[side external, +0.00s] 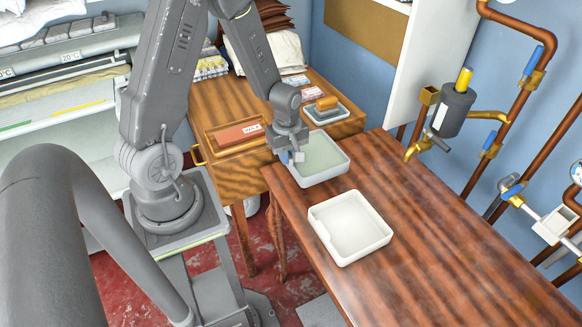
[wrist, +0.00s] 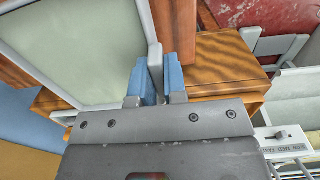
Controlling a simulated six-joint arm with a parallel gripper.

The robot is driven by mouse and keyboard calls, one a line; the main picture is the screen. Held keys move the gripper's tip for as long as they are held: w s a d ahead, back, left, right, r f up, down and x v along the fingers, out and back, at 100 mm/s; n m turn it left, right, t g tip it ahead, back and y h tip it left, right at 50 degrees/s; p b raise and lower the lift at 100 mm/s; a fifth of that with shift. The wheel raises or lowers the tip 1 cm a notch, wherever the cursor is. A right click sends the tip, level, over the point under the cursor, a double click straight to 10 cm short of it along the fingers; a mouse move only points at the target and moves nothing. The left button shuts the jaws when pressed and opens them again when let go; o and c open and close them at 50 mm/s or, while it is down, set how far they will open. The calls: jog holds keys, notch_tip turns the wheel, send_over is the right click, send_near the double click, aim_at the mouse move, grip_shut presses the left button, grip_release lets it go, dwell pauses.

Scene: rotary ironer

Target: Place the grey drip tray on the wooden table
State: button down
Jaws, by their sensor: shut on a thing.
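The grey drip tray (side external: 322,153) is a shallow square tray with a pale grey-green floor and light rim. My gripper (side external: 297,156) is shut on its rim at the near left side. The tray looks roughly level over the far left end of the reddish-brown wooden table (side external: 450,230). I cannot tell whether its underside touches the tabletop.
A white square tray (side external: 350,228) sits on the wooden table, just nearer than the held tray. A lighter wooden desk (side external: 235,180) behind carries a reddish block (side external: 240,134) and a small tray with a brush (side external: 326,111). Copper pipes (side external: 520,100) run along the right wall. The table's right part is clear.

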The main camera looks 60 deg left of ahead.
aim_at(290, 171)
jog(key=shift+w+d+f, duration=0.2)
jog(key=shift+w+d, duration=0.05)
jog(key=shift+f, duration=2)
jog(key=shift+f, duration=0.15)
jog(key=c, duration=1.2)
grip_release()
jog(key=shift+o, duration=0.2)
